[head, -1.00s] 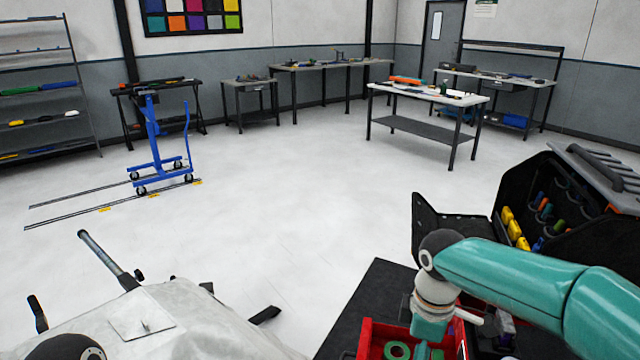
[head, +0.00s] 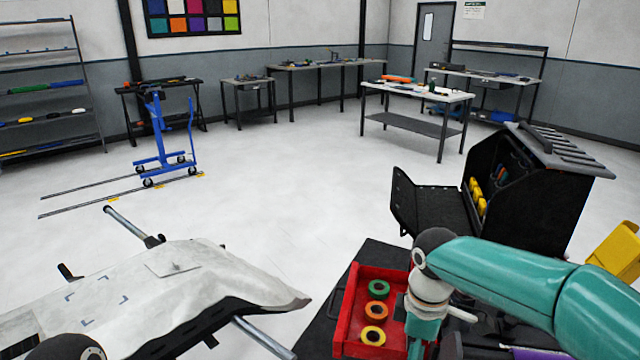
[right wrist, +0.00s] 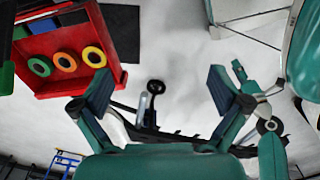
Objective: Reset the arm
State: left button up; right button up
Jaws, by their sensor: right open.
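My right arm, teal, comes in from the right in the head view, and its right gripper (head: 424,338) points down beside a red tray (head: 350,305). The fingers are hard to make out there. In the right wrist view the two fingers of the right gripper (right wrist: 160,92) stand wide apart with nothing between them. Only a dark round joint of my left arm shows at the bottom left of the head view. A teal arm part shows at the right of the right wrist view, with no clear gripper on it.
The tray holds green (head: 378,288), orange (head: 376,311) and yellow (head: 373,336) tape rolls. A black open tool case (head: 550,190) stands behind my right arm. A white-covered panel (head: 190,285) lies at left. A blue cart (head: 160,145) stands farther back. The middle floor is clear.

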jog(key=s+a+f+m+y, duration=0.1)
jog(key=s+a+f+m, duration=0.15)
jog(key=f, duration=0.65)
jog(key=s+a+f+m+y, duration=0.2)
jog(key=s+f+m, duration=0.1)
jog(key=f, duration=0.7)
jog(key=s+f+m+y+p, duration=0.1)
jog(key=s+f+m, duration=0.9)
jog(key=s, duration=0.4)
jog(key=shift+f+t, duration=0.3)
jog(key=shift+f, duration=0.5)
